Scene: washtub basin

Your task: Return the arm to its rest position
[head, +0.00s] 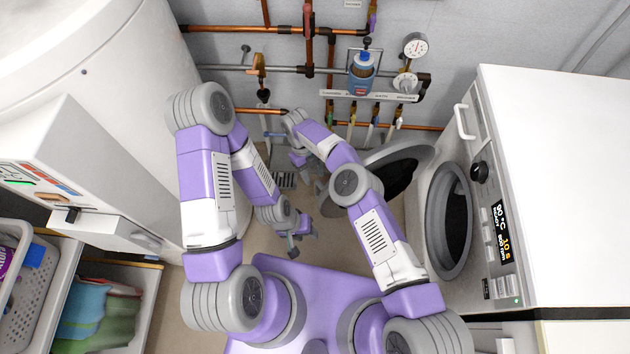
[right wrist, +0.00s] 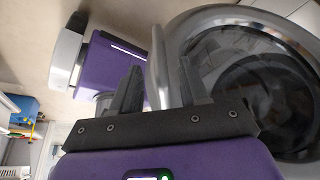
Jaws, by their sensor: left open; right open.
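My left gripper (head: 294,244) is in the lower middle of the head view, over the floor in front of my base, with its arm bent down from a high elbow. Its fingers are small there, and I see nothing held in them. My right gripper (head: 316,166) is farther back, to the left of the washer's open round door (head: 368,165) and partly hidden by my right arm.
The white washer (head: 550,180) stands at the right, its drum opening exposed. A large white tank (head: 110,130) and a control box (head: 60,170) stand at the left. Copper pipes (head: 250,29) and a blue bottle (head: 361,75) are at the back wall. Baskets fill the lower left.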

